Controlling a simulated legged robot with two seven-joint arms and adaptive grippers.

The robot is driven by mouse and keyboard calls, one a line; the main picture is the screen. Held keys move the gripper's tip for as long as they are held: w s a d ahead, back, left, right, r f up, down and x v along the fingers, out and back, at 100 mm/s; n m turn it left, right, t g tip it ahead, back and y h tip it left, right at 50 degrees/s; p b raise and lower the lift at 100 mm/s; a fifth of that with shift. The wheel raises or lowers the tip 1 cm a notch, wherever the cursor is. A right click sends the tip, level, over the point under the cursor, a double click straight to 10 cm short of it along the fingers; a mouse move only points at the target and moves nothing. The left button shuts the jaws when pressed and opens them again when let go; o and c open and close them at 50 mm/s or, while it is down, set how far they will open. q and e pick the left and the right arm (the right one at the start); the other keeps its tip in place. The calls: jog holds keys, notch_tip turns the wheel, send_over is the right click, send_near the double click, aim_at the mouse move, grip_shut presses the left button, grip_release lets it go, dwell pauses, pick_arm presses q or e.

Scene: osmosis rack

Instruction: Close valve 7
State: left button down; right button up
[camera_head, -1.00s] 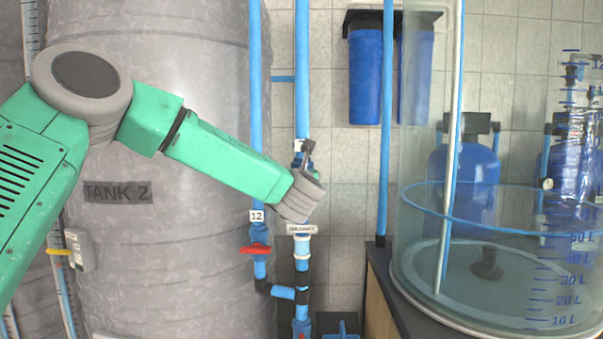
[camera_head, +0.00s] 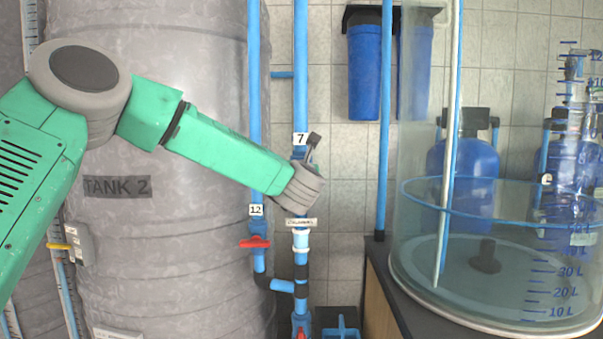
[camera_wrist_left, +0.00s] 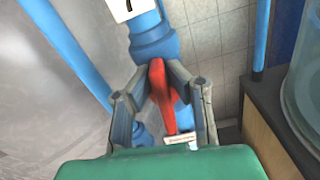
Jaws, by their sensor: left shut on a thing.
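The label of valve 7 (camera_head: 300,139) is on the blue vertical pipe right of the tank in the head view. The valve's body is mostly hidden behind my left wrist there. In the left wrist view the red handle of valve 7 (camera_wrist_left: 162,98) runs lengthwise between the fingers, below the blue fitting (camera_wrist_left: 155,42). My left gripper (camera_wrist_left: 160,74) is shut on this handle, with a finger on each side. In the head view my left gripper (camera_head: 313,143) is in front of the pipe, and its grip is hidden. My right gripper is not in view.
Valve 12 has a red handle (camera_head: 255,242) set crosswise on the pipe just left. Tank 2 (camera_head: 190,120) stands behind my arm. A clear cylindrical tank (camera_head: 420,240) stands on a dark counter (camera_head: 378,275) at the right. Blue filter housings (camera_head: 365,75) hang on the wall.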

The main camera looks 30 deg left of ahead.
pick_arm(q)
jog(key=shift+w+d+f+m+b, duration=0.2)
jog(key=shift+d+f+m+b, duration=0.25)
jog(key=shift+m, duration=2.3)
jog(key=shift+w+d+f+m+b, duration=0.15)
jog(key=shift+f+m, duration=0.35)
jog(key=shift+m, duration=2.2)
jog(key=shift+w+d+f+m+b, duration=0.25)
jog(key=shift+d+f+m, duration=0.2)
jog(key=shift+m, duration=2.3)
jog(key=shift+f, duration=0.15)
jog(key=c, duration=1.6)
grip_release()
jog(key=shift+w+a, duration=0.1)
jog(key=shift+w, duration=0.05)
